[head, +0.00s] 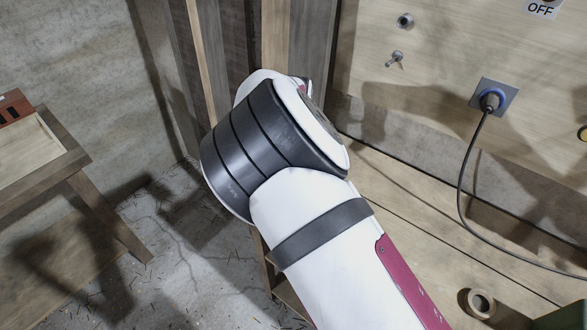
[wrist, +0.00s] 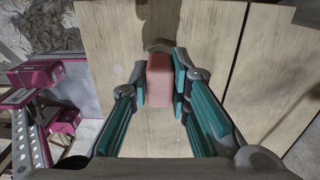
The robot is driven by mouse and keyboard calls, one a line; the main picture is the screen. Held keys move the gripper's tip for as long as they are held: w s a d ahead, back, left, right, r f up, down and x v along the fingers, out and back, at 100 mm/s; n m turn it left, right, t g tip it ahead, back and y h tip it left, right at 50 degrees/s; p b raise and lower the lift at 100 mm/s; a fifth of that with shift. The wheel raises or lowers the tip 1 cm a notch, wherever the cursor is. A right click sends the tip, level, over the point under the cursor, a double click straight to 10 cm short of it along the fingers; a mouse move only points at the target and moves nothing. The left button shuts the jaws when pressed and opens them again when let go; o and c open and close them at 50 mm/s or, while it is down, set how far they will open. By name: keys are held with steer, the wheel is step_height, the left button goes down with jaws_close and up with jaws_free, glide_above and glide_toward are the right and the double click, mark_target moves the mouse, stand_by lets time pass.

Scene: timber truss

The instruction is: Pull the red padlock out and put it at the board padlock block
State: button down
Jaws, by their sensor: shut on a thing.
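The red padlock (wrist: 159,80) shows in the wrist view as a pinkish-red block. It sits between the teal pads of my gripper (wrist: 160,72), which is shut on it. A grey rounded part (wrist: 157,46) shows just beyond the padlock, against a pale wooden board (wrist: 215,40). I cannot tell whether the padlock touches it. In the head view my arm hides the gripper and the padlock. I cannot make out the board padlock block for certain in either view.
In the head view a wooden panel (head: 440,50) carries a toggle switch (head: 395,59) and a plugged-in black cable (head: 467,165). A tape roll (head: 480,303) lies on the bench (head: 420,210). A small table (head: 75,155) with a reddish-brown block (head: 14,106) stands left.

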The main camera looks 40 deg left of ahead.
steer(key=shift+f, duration=0.25)
steer(key=shift+f, duration=0.35)
steer(key=shift+f, duration=0.2)
steer(key=c, duration=1.4)
jaws_free()
step_height(320, 180, up, 12)
steer(key=shift+d, duration=0.1)
